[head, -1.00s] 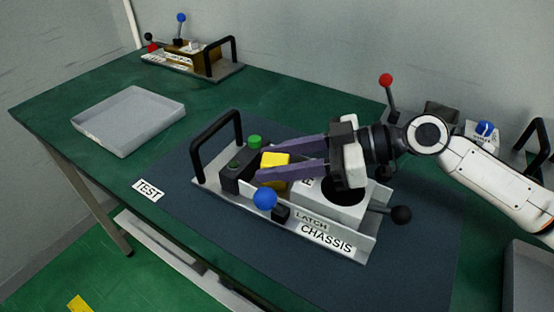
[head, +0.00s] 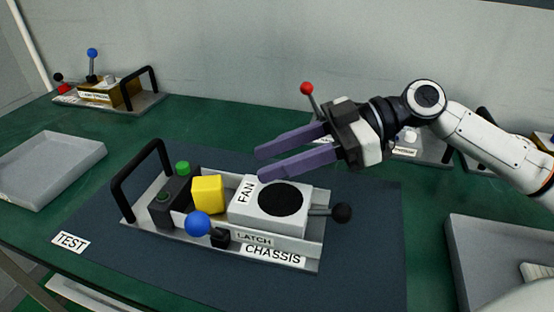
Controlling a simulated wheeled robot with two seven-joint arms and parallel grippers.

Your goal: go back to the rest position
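My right gripper (head: 262,163) is open and empty. Its two purple fingers point left, and in the picture they lie above the fan block, apart from it. The chassis (head: 310,262) sits on the dark blue mat with a black handle (head: 137,165) at its left end. It holds a yellow block (head: 208,195), a dark block with a green button (head: 183,168), and the white fan block (head: 243,213). A blue-knobbed latch lever (head: 197,223) is at its front and a black knob (head: 341,212) at its right. My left gripper is not in view.
A grey tray (head: 60,148) stands at the left, beyond the TEST label (head: 71,242). Another grey tray (head: 470,255) is at the lower right. A second handled unit (head: 110,93) stands at the back left. A red-knobbed lever (head: 307,89) stands behind my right gripper.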

